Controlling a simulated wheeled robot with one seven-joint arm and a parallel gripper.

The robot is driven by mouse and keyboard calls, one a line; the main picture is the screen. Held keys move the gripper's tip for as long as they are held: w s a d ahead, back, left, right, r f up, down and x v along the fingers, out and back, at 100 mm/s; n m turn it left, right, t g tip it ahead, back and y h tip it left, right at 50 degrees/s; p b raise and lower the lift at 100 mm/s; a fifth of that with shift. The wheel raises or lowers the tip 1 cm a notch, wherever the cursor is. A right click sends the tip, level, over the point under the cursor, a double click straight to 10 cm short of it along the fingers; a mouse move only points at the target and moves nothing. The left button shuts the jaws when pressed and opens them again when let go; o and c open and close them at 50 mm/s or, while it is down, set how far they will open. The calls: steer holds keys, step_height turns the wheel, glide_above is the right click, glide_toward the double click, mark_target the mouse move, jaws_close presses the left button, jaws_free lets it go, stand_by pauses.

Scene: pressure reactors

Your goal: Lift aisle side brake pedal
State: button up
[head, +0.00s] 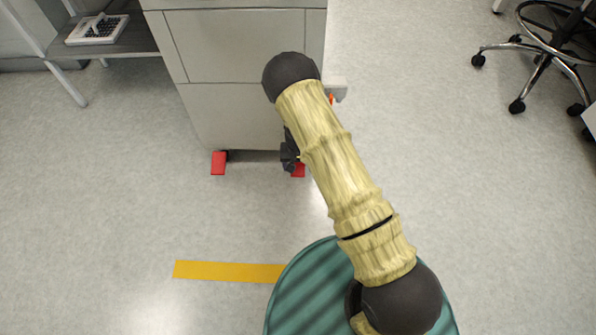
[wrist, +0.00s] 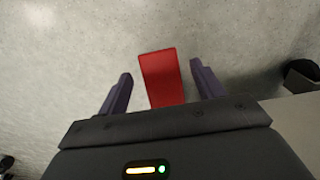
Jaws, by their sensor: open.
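Two red brake pedals stick out low at the foot of the grey cabinet in the head view, a left one (head: 218,163) and a right one (head: 298,171). My gripper (wrist: 160,70) is down at the right pedal, partly hidden behind my arm in the head view. In the wrist view a red pedal (wrist: 162,78) lies between the two spread dark fingers, with a visible gap on each side. The fingers are open and hold nothing. The pedal's near end is hidden by the gripper body; its height relative to the fingers is hard to tell.
The grey cabinet (head: 235,50) stands just beyond my gripper, with a dark caster (wrist: 302,75) showing at the right in the wrist view. A shelf (head: 110,42) is at the far left and a wheeled chair (head: 548,60) at the far right. Yellow tape (head: 228,271) marks the open floor.

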steer(key=shift+f, duration=0.75)
steer(key=c, duration=1.4)
steer(key=shift+r+g+p, duration=0.4)
steer(key=shift+r+p, duration=0.05)
steer(key=shift+p, duration=0.75)
steer(key=shift+g, duration=0.3)
steer(key=o, duration=1.4)
